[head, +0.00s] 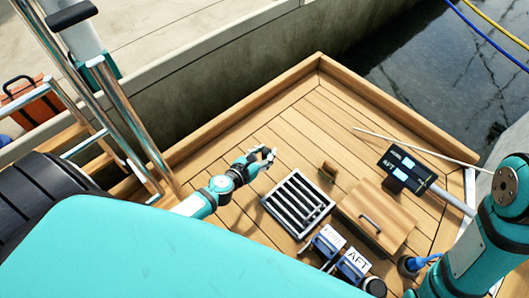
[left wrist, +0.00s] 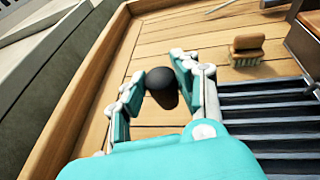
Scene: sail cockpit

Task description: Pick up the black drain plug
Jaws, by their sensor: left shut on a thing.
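The black drain plug (left wrist: 160,78) shows as a dark rounded shape between the fingertips of my left gripper (left wrist: 157,84) in the left wrist view. The fingers are shut on it, with one finger on each side. A dark shadow lies just under it on the planks. In the head view my left gripper (head: 265,157) is over the wooden deck, just up and left of the slatted grating; there I cannot make out the plug clearly. My right gripper is not in view.
The dark slatted grating (head: 297,204) lies close by, with a brush (head: 327,171) and a wooden lid with a handle (head: 378,216) to its right. Labelled blue-and-white containers (head: 353,264) stand in front. A raised wooden rim (head: 240,110) borders the deck; planks behind the gripper are clear.

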